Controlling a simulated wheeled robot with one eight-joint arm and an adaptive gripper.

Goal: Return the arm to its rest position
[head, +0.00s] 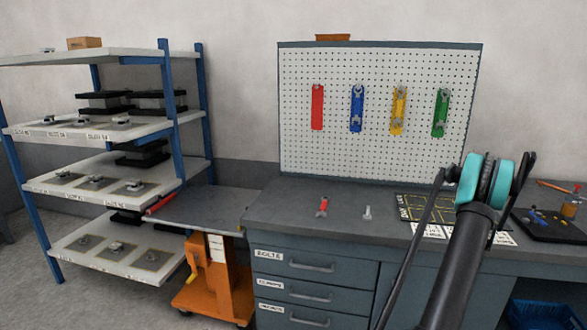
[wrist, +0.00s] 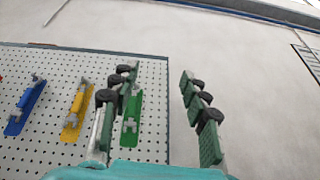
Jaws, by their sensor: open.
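My arm (head: 460,255) rises from the lower edge of the head view, a dark link with teal joint parts at its upper end, in front of the workbench. I cannot make out the gripper's fingers in the head view. In the wrist view my gripper (wrist: 158,72) is open, its two green and grey fingers wide apart with nothing held between them. Behind the fingers are the pegboard (wrist: 55,60) and bare wall. The left finger partly covers the green holder (wrist: 131,112) in that view.
The workbench (head: 275,205) carries a red tool (head: 322,207), a grey wrench (head: 367,212) and a dark tray (head: 550,228). Red (head: 317,107), blue (head: 357,110), yellow (head: 398,112) and green holders hang on the pegboard. A shelf rack (head: 180,120) and orange cart (head: 215,290) stand left.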

